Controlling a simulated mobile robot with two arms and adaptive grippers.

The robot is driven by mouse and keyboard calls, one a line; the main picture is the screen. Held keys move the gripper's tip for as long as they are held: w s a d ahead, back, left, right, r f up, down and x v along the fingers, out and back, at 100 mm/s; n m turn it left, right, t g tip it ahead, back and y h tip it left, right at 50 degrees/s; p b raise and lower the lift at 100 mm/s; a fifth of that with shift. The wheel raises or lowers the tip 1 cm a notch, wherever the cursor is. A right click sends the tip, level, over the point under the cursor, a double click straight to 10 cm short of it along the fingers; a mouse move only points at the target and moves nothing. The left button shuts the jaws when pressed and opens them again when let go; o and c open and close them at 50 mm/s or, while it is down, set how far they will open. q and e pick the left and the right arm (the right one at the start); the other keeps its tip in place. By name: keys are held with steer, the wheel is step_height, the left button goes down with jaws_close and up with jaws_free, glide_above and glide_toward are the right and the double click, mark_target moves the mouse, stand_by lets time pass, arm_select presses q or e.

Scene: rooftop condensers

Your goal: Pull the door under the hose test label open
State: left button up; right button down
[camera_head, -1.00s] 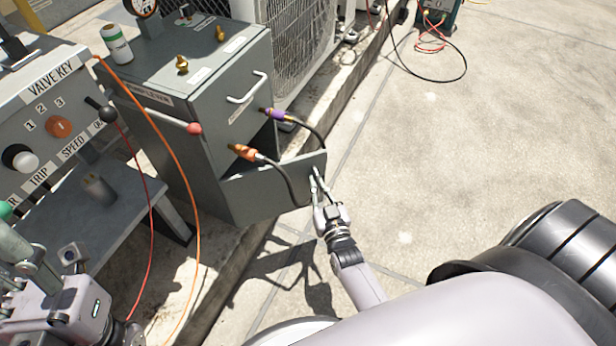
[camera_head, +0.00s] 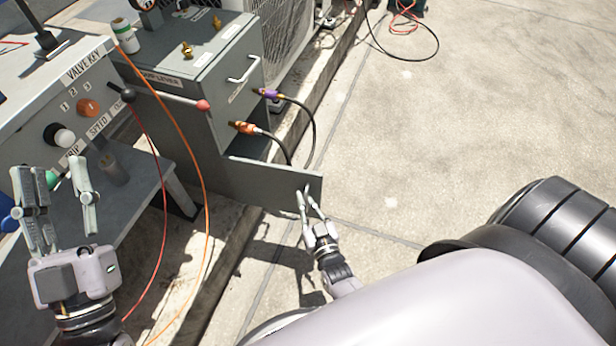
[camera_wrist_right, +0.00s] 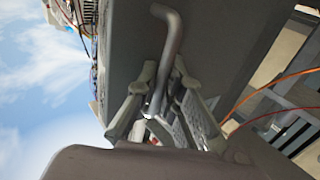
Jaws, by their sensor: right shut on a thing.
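The grey lower door (camera_head: 258,184) of the cabinet stands partly swung out, low on the cabinet's front. A small label (camera_head: 237,94) sits on the front above it, too small to read. My right gripper (camera_head: 305,198) is at the door's free end. In the right wrist view, its fingers are closed around the lower part of the bent metal handle (camera_wrist_right: 172,58) on the grey panel. My left gripper (camera_head: 52,178) is open and empty in front of the control bench, its fingers pointing up and apart.
An orange cable (camera_head: 190,150) and a red one drape beside the bench (camera_head: 125,185). A red-tipped lever (camera_head: 203,105) sticks out. Open concrete lies right.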

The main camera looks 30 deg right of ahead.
steer(key=shift+s+a, duration=0.15)
steer(key=shift+s, duration=0.1)
steer(key=c, duration=2)
jaws_free()
